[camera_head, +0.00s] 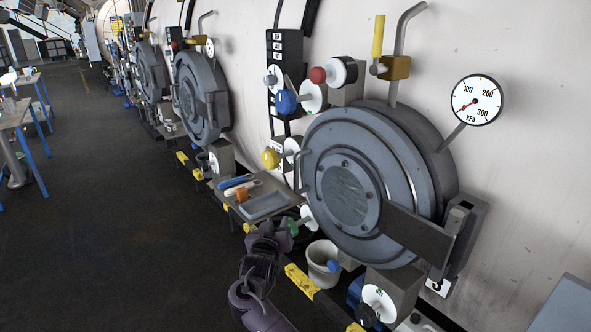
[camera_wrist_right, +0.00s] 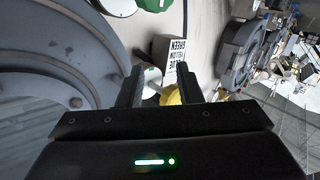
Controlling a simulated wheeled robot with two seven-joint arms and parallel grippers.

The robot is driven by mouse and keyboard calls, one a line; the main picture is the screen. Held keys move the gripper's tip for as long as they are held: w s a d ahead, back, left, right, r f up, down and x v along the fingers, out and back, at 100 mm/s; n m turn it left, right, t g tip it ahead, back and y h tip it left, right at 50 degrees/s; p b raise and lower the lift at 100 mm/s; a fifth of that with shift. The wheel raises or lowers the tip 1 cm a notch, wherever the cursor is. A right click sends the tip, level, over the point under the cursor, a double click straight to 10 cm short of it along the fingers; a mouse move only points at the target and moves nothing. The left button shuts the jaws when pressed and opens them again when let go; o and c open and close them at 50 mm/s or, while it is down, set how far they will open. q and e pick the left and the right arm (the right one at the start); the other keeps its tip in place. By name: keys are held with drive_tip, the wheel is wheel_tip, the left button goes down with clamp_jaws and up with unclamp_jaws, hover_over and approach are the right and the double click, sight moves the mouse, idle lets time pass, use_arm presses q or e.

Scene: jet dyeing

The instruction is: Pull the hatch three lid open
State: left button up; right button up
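My left gripper is not in view.
A green knob (camera_head: 292,227) is close to my right gripper. A tray (camera_head: 265,202) with tools and a white bucket (camera_head: 321,262) are nearby. Yellow (camera_head: 270,158), blue (camera_head: 285,102) and red (camera_head: 318,75) knobs crowd the lid's left. The floor (camera_head: 120,240) at left is clear.

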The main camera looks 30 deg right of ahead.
sight(296, 166)
drive_tip(key=s+d+r+m+g+h, duration=0.1)
drive_tip(key=d+r+m+h, duration=0.1)
drive_tip(key=r, duration=0.5)
drive_tip(key=d+r+m+h, duration=0.1)
drive_tip(key=r+m, duration=0.2)
drive_tip(key=r, duration=0.5)
drive_tip(key=p+x, duration=0.1)
drive_tip(key=x, duration=0.2)
drive_tip(key=p+x, duration=0.1)
drive_tip(key=x, duration=0.2)
drive_tip(key=shift+s+d+f, duration=0.1)
drive_tip(key=shift+s+f, duration=0.05)
drive_tip(key=shift+f, duration=0.05)
drive_tip(key=shift+w+d+f+p, duration=0.1)
drive_tip(key=shift+w+d+p, duration=0.2)
drive_tip(key=shift+w+d, duration=0.15)
drive_tip(key=shift+s, duration=0.1)
clamp_jaws()
